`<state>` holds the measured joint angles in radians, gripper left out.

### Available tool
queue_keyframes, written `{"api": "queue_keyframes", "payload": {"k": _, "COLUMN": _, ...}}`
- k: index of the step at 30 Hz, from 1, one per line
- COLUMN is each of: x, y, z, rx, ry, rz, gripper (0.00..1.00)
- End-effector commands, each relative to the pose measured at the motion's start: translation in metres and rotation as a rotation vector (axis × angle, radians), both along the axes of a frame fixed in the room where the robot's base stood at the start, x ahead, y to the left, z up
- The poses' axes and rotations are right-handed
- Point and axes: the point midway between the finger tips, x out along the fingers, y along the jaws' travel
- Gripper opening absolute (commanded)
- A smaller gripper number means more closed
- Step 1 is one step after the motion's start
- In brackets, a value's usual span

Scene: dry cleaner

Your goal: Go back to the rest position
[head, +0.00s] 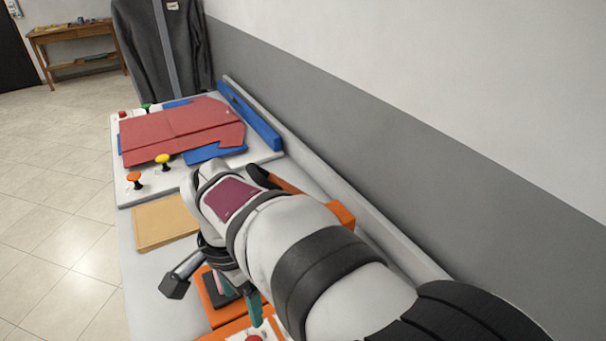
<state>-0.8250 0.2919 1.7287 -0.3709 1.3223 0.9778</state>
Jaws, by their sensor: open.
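My arm reaches in from the lower right over the work table. My gripper (200,276) hangs under the wrist, above the near part of the table, partly hidden by my own arm. One dark finger sticks out to the left; the jaws are open and I see nothing held between them.
A red folded garment (180,131) lies on a white board (128,190) with blue panels and coloured knobs. A tan pad (165,222) and an orange tray (214,315) with small items are nearer. A wall bounds the right; a grey coat (140,45) hangs behind.

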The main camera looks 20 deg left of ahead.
Motion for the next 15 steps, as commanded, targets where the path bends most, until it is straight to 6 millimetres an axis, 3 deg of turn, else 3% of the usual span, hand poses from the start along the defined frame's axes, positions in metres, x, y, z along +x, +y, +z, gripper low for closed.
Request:
{"api": "queue_keyframes", "payload": {"k": 2, "x": 0.0, "y": -0.001, "z": 0.0, "rx": 0.0, "ry": 0.0, "rz": 0.0, "gripper": 0.79}}
{"api": "queue_keyframes", "payload": {"k": 4, "x": 0.002, "y": -0.018, "z": 0.005, "rx": 0.005, "ry": 0.005, "rz": -0.005, "gripper": 0.79}}
{"api": "queue_keyframes", "payload": {"k": 5, "x": 0.003, "y": -0.034, "z": 0.009, "rx": 0.01, "ry": 0.009, "rz": -0.008, "gripper": 0.79}}
{"api": "queue_keyframes", "payload": {"k": 8, "x": -0.009, "y": -0.114, "z": 0.024, "rx": 0.041, "ry": 0.027, "rz": -0.01, "gripper": 0.79}}
{"api": "queue_keyframes", "payload": {"k": 9, "x": -0.022, "y": -0.147, "z": 0.027, "rx": 0.057, "ry": 0.033, "rz": -0.007, "gripper": 0.79}}
{"api": "queue_keyframes", "payload": {"k": 12, "x": -0.07, "y": -0.21, "z": 0.022, "rx": 0.106, "ry": 0.035, "rz": 0.004, "gripper": 0.79}}
{"api": "queue_keyframes", "payload": {"k": 15, "x": -0.109, "y": -0.237, "z": 0.009, "rx": 0.142, "ry": 0.024, "rz": 0.02, "gripper": 0.79}}
